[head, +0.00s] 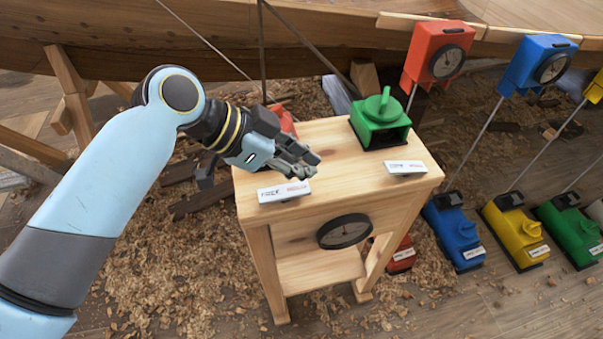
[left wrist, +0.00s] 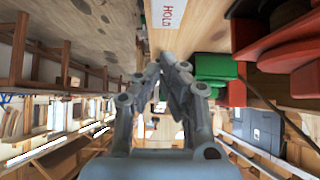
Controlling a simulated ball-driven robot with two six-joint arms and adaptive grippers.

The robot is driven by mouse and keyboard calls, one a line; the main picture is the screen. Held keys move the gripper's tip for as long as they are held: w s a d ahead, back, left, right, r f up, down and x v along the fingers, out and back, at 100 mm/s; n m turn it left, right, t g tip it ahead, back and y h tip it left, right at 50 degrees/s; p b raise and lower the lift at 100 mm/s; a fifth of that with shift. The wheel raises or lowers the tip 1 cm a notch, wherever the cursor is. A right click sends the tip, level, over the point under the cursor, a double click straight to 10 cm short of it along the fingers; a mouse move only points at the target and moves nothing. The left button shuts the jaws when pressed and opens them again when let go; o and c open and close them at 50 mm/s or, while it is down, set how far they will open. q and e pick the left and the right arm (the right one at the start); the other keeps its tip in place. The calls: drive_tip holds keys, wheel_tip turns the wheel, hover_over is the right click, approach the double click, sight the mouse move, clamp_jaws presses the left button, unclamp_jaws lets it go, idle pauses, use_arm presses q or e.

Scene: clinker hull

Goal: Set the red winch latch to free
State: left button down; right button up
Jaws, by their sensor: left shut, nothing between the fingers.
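A red part (head: 288,122), probably the red winch latch, stands at the back left of the wooden stand (head: 335,145) and is mostly hidden behind my left gripper (head: 314,168). A large red shape (left wrist: 285,45) fills the upper right of the left wrist view. The latch's setting cannot be made out. My left gripper is shut and empty above the stand's left side, close to a white label plate (head: 284,191). In the left wrist view, its fingers (left wrist: 172,65) are together, with a label reading HOLD (left wrist: 168,12) beyond them. My right gripper is not in view.
A green winch (head: 380,118) and a second white plate (head: 406,168) are on the stand. A dial (head: 343,231) sits at its front. A red box (head: 402,256) is partly behind a leg. Blue (head: 454,232), yellow (head: 516,232) and green (head: 573,230) units stand right.

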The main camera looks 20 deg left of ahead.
sight(302, 189)
use_arm(q)
drive_tip(key=shift+f, duration=1.4)
drive_tip(key=shift+a, duration=0.1)
drive_tip(key=shift+p, duration=0.65)
drive_tip(key=shift+w+f+g+y, duration=0.1)
drive_tip(key=shift+f+g+y, duration=0.2)
drive_tip(key=shift+f, duration=0.05)
drive_tip(key=shift+r, duration=0.1)
drive_tip(key=shift+r+p, duration=0.75)
drive_tip(key=shift+p, duration=0.1)
